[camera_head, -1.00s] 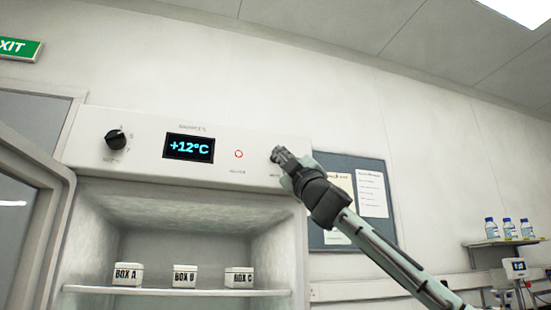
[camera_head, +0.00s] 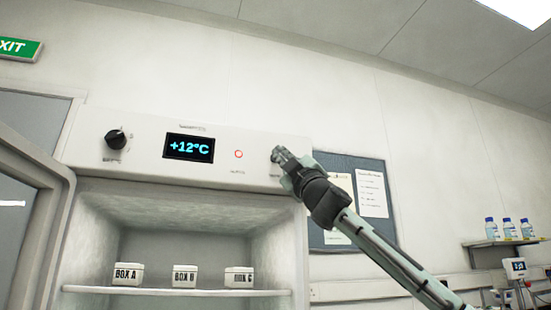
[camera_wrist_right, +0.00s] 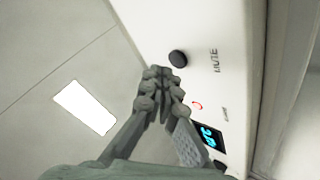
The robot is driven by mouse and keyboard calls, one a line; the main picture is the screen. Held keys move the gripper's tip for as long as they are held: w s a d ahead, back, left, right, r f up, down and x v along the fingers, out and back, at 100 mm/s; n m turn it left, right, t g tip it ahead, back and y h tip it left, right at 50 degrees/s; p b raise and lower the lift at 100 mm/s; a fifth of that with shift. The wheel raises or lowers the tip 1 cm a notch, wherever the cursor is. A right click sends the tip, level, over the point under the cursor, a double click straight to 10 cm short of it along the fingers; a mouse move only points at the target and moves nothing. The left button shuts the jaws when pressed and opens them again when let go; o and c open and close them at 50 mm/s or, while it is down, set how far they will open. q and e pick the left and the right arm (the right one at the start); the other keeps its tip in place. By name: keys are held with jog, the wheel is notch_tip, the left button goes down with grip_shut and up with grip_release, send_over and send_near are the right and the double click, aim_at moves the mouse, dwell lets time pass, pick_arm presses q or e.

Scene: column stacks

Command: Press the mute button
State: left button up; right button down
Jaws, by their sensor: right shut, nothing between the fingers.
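The mute button is a round dark button (camera_wrist_right: 178,58) on the white front panel, beside the printed word MUTE in the right wrist view. My right gripper (camera_wrist_right: 165,72) is shut and empty. Its fingertips are close to the button; I cannot tell whether they touch it. My left gripper is not in view.
Below is an open cabinet with labelled boxes on a shelf (camera_head: 180,291). Its door (camera_head: 40,200) stands open at left. A noticeboard (camera_head: 335,162) hangs behind my arm.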

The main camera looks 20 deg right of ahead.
jog(key=shift+w, duration=0.4)
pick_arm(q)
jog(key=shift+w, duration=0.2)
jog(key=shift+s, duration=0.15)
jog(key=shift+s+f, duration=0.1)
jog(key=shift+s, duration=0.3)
pick_arm(e)
jog(key=shift+w, duration=0.1)
